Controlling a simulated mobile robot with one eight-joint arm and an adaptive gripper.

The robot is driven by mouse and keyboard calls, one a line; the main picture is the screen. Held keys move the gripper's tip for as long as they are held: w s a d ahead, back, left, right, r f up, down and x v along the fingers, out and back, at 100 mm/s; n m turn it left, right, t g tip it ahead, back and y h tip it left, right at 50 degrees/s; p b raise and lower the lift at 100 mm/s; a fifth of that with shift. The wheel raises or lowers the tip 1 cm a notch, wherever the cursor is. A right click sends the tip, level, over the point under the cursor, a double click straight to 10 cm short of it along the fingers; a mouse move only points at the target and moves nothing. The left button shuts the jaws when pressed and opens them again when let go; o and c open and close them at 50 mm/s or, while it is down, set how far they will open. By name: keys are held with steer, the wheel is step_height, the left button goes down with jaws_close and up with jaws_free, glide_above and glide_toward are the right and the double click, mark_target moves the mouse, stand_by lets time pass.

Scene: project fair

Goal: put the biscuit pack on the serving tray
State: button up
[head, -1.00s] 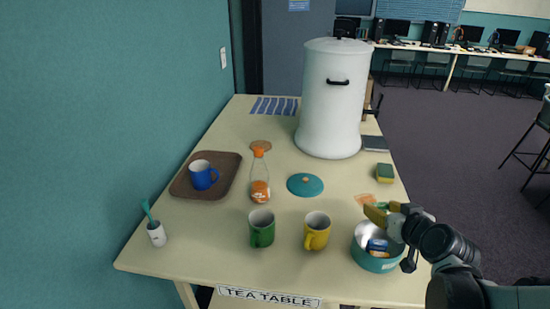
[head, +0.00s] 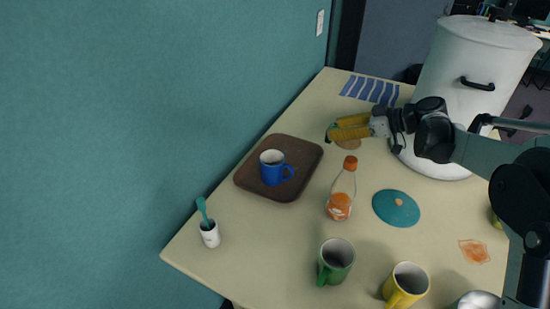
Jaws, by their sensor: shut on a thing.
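The serving tray (head: 303,153) is brown with rounded corners and lies on the table's left side, with a blue mug (head: 272,168) standing on it. My gripper (head: 333,132) has yellow fingers and is above the table, just right of the tray's far right corner in the picture. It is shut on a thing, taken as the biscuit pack. Its fingers hide nearly all of that thing; only a small dark edge shows at the tips.
A bottle with an orange cap (head: 342,190) stands right of the tray. A teal lid (head: 396,208), green mug (head: 336,261), yellow mug (head: 405,286) and white urn (head: 480,70) are on the table. A white cup (head: 210,235) stands near the left edge.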

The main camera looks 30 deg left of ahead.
mark_target(328, 139)
steer(key=shift+n, duration=0.3)
steer(key=b+x, duration=0.4)
steer(key=x, duration=1)
steer(key=shift+s+a+b, duration=0.2)
steer(key=shift+a+b, duration=0.05)
steer(key=shift+b, duration=0.1)
steer(key=shift+f+b, duration=1)
steer(key=shift+f, duration=0.95)
steer(key=shift+f, duration=0.15)
steer(key=o, duration=0.9)
steer(key=p+v, duration=0.4)
steer(key=v, duration=0.8)
steer(key=shift+w, duration=0.2)
